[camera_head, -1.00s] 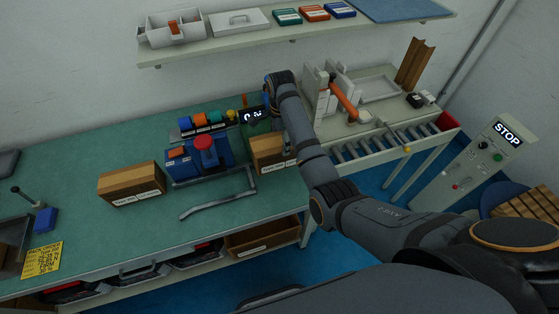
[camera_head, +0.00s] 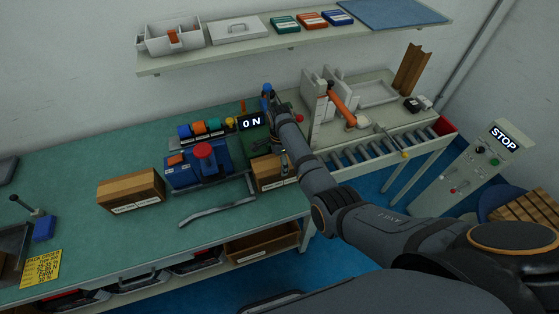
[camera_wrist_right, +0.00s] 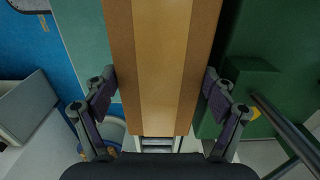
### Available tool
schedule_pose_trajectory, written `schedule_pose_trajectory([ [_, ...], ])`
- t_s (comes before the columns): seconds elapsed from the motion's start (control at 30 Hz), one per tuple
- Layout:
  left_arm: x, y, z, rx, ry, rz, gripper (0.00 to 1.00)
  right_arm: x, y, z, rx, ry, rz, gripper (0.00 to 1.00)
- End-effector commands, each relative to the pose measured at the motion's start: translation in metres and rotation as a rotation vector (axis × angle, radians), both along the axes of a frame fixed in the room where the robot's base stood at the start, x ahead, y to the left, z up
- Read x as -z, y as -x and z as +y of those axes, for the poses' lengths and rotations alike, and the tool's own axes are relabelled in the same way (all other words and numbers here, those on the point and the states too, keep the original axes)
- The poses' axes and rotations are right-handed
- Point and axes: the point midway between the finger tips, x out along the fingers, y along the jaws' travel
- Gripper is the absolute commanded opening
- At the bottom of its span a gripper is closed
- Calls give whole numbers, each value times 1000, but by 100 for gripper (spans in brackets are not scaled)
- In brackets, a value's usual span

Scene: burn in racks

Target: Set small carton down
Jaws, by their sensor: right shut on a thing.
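A small brown carton (camera_head: 270,173) with a white label is at the right end of the green bench, beside the blue fixture. My right gripper (camera_head: 284,164) is shut on it, its hand partly hidden behind my arm. In the right wrist view the carton (camera_wrist_right: 162,70) fills the middle between the two fingers of my right gripper (camera_wrist_right: 160,105). Whether its underside touches the bench I cannot tell. A second brown carton (camera_head: 131,191) stands on the bench to the left. My left gripper is not in view.
The blue fixture (camera_head: 198,170) with a red knob and a grey bent bar (camera_head: 217,211) lie close left of the held carton. The ON display (camera_head: 251,122) is behind it. A roller conveyor (camera_head: 375,148) is to the right.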

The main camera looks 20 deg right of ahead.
Motion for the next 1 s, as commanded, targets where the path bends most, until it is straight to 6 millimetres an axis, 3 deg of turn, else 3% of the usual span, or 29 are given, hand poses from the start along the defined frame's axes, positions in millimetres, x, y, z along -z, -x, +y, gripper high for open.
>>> schedule_pose_trajectory([
  [0.03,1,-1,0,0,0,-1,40,0,-1,0,0,0,-3,21],
  [0.07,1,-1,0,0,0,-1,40,2,0,0,0,0,0,87],
  [0.17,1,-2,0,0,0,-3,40,1,0,0,0,0,0,100],
  [0.6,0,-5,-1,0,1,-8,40,-7,0,0,0,0,-1,100],
  [1.0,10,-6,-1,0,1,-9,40,-95,-1,0,0,0,-3,100],
])
